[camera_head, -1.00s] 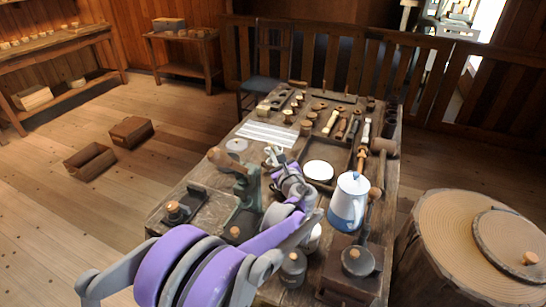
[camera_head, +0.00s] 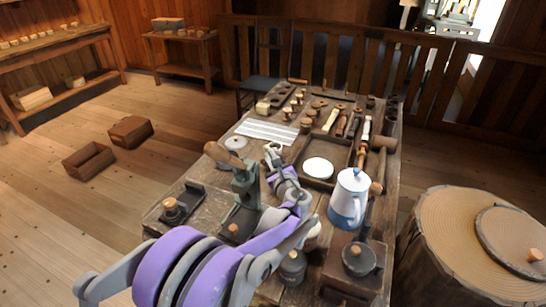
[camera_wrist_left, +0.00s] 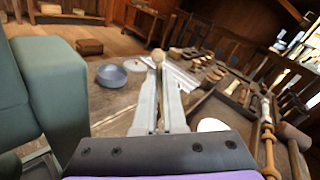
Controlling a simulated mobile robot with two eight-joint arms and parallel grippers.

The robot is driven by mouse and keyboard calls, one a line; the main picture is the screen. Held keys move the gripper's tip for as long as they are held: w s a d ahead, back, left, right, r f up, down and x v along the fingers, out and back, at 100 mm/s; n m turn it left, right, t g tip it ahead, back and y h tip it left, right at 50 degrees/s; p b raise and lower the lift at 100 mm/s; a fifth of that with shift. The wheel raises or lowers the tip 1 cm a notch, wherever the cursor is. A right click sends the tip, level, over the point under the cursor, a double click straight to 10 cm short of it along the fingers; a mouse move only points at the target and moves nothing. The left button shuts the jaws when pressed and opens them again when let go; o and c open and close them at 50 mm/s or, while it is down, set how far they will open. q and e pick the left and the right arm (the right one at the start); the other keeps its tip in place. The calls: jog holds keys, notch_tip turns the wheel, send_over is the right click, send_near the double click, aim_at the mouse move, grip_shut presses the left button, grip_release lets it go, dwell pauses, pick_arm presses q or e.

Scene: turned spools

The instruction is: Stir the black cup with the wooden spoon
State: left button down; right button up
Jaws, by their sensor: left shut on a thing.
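My left gripper (camera_head: 273,153) is above the middle of the table. In the left wrist view its pale fingers (camera_wrist_left: 159,105) are shut on a thin stick with a round tan end (camera_wrist_left: 157,58), which looks like the wooden spoon. The spoon does not show clearly in the head view. A small dark cup-like thing (camera_head: 391,113) stands at the table's far right edge, well away from the gripper; I cannot tell whether it is the black cup. My right gripper is out of view.
A white and blue jug (camera_head: 349,199) stands right of my left arm, near a tray with a white disc (camera_head: 318,168). A green press-like tool (camera_head: 245,184) stands left of the gripper. A shallow grey-blue dish (camera_wrist_left: 111,75) lies beyond it. Small wooden pieces crowd the table's far part.

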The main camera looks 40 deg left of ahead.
pick_arm(q)
notch_tip(320, 180, down, 6)
jog(key=b, duration=0.4)
jog(key=shift+w+d, duration=0.4)
dwell(0.7)
jog(key=shift+f, duration=0.1)
jog(key=shift+s+d, duration=0.15)
jog(key=shift+s, duration=0.05)
dwell(0.5)
